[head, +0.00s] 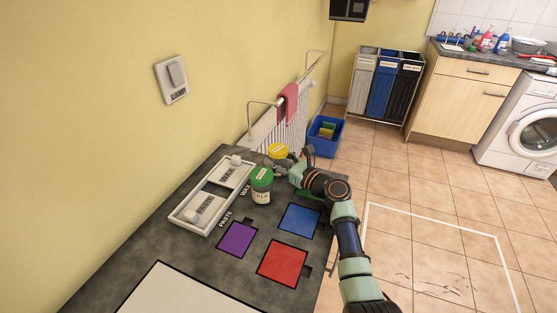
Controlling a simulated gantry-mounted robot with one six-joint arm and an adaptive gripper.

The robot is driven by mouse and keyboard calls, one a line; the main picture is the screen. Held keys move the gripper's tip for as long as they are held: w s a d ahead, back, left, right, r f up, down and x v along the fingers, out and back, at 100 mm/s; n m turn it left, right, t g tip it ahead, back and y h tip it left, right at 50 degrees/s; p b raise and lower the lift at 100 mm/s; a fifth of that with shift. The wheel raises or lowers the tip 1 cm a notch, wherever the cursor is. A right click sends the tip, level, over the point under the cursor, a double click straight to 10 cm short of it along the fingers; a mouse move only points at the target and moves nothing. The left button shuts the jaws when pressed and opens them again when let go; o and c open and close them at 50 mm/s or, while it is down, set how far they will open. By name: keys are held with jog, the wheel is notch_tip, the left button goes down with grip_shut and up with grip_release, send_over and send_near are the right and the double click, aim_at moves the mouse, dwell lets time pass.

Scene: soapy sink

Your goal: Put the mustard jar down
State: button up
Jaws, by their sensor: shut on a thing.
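The mustard jar (277,151) shows as a yellow lid near the far end of the dark worktop (190,263). My gripper (279,164) is shut on it, reaching in from the right. The jar's lower body is hidden by the gripper and the green-lidded jar, so I cannot tell whether its base touches the worktop. The green-lidded jar (262,186) stands upright just in front and to the left, close to my gripper.
A white tray (188,226) with labelled compartments lies at the left. Purple (237,239), blue (299,220) and red (282,263) squares lie flat on the worktop, uncovered. A green patch (308,194) shows partly under my arm. A blue crate (325,133) stands on the floor beyond.

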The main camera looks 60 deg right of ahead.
jog(key=o, duration=1.4)
jog(key=shift+c, duration=0.2)
jog(key=shift+r, duration=0.1)
jog(key=shift+s+r+p, duration=0.1)
jog(key=shift+s+p, duration=0.2)
jog(key=shift+p, duration=0.1)
jog(key=p+v, duration=0.4)
jog(key=v, duration=0.7)
jog(key=shift+s+a, duration=0.1)
jog(key=shift+s, duration=0.1)
